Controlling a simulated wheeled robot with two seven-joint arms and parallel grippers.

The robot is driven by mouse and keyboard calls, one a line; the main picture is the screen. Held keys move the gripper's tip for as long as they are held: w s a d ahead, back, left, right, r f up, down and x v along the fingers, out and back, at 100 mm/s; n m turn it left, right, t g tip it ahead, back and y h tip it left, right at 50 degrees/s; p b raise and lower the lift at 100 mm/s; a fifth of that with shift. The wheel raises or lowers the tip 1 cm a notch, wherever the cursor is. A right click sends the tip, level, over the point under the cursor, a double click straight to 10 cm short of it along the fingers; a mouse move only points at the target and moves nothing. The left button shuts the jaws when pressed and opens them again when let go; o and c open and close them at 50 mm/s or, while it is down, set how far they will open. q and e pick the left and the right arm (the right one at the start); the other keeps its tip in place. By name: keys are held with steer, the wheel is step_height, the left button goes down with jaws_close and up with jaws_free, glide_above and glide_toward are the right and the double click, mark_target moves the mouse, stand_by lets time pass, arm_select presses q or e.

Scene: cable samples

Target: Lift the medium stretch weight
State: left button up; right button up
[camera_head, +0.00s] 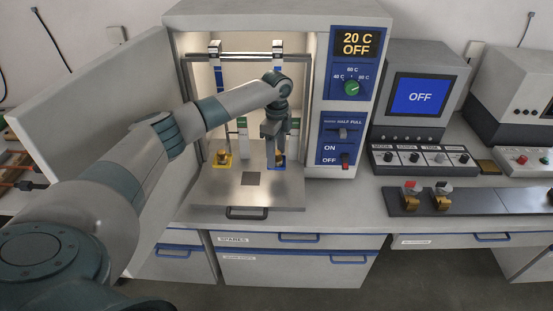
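My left arm reaches from the left into the open, lit chamber of the test oven (200,20). My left gripper (275,150) points down in front of the right-hand sample, just above a small brass piece (280,158) on a blue base. A similar brass piece (222,157) on a yellow base stands to its left. Whether the fingers touch or hold anything is too small to tell. Two brass weights, one with a red top (411,196) and one with a dark top (442,198), stand on the dark strip at right. Which weight is medium is not readable. My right gripper is not visible.
The oven door (90,95) stands open at left, behind my arm. The oven panel (355,95) reads 20 C OFF. A metal tray (225,195) with a dark handle juts from the chamber. A control box (420,90) showing OFF stands right. The dark strip (500,202) has bare room.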

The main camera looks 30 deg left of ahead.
mark_target(278, 152)
arm_select(q)
steer(key=c, duration=1.1)
steer(key=shift+c, duration=0.2)
steer(key=shift+r, duration=0.2)
steer(key=shift+r+b, duration=0.25)
steer(key=shift+b, duration=0.1)
steer(key=r, duration=0.1)
steer(key=r+b, duration=0.1)
steer(key=r, duration=0.1)
steer(key=shift+d+r+b, duration=0.1)
steer(key=shift+d+b, duration=0.15)
steer(key=shift+b, duration=0.15)
steer(key=s+d+r+b, duration=0.1)
steer(key=d+r+b, duration=0.2)
steer(key=d+r, duration=0.4)
steer(key=d, duration=0.4)
steer(key=shift+s, duration=0.2)
steer(key=shift+d, duration=0.1)
